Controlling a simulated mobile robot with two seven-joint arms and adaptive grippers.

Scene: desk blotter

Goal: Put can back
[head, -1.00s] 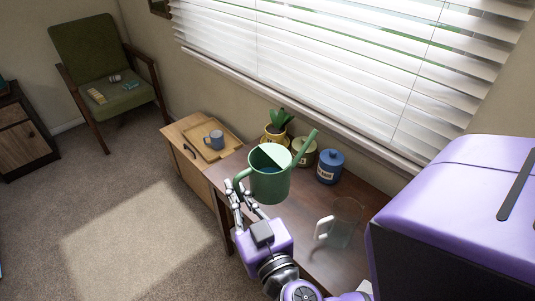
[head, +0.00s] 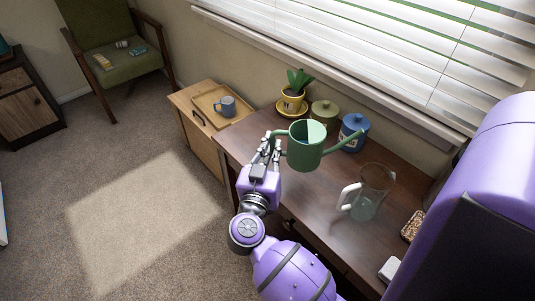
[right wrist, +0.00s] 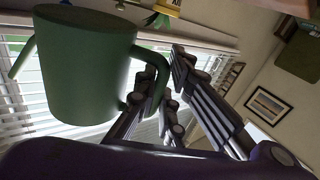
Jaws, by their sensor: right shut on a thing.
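The can is a green watering can (head: 305,150), upright or nearly so, with its spout pointing right in the head view. My right gripper (head: 271,146) is shut on its handle, at the can's left side, and holds it over the dark wooden desk (head: 290,205). The can hides part of the olive jar and the blue jar behind it. In the right wrist view, the can's body (right wrist: 78,70) fills the upper left, and the fingers (right wrist: 165,95) are around the curved handle. My left gripper is not in view.
A plant in a yellow pot (head: 292,104) stands on a yellow saucer at the back, beside the olive jar (head: 325,112) and blue jar (head: 352,133). A glass pitcher (head: 371,195) stands right of centre. The desk's front left is clear. A blue mug (head: 227,106) sits on a tray.

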